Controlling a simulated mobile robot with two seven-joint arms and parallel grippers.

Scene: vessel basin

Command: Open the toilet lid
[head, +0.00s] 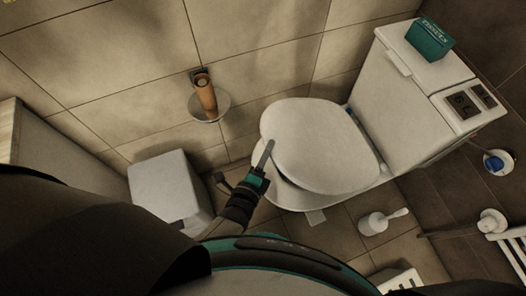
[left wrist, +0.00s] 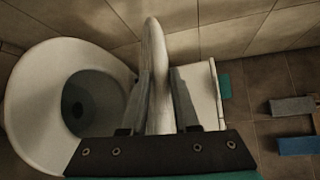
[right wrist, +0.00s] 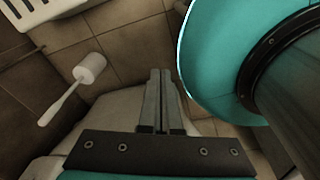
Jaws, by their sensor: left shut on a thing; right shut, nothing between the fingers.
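The white toilet lid (head: 322,145) is partly raised, tilted up off the toilet bowl (head: 287,196). In the left wrist view the lid (left wrist: 157,60) shows edge-on, with the open bowl and its rim (left wrist: 38,75) to its left. My left gripper (head: 267,152) is at the lid's front edge. In its wrist view the two fingers (left wrist: 161,78) are on either side of the lid, shut on it. My right gripper (right wrist: 161,78) is shut and empty, seen only in its own wrist view.
The white cistern (head: 395,85) carries a green box (head: 430,41). A toilet brush (head: 374,223) stands on the floor beside the toilet. A white bin (head: 168,183) and a paper roll holder (head: 205,97) are to the left. A white slatted item (head: 510,238) is at right.

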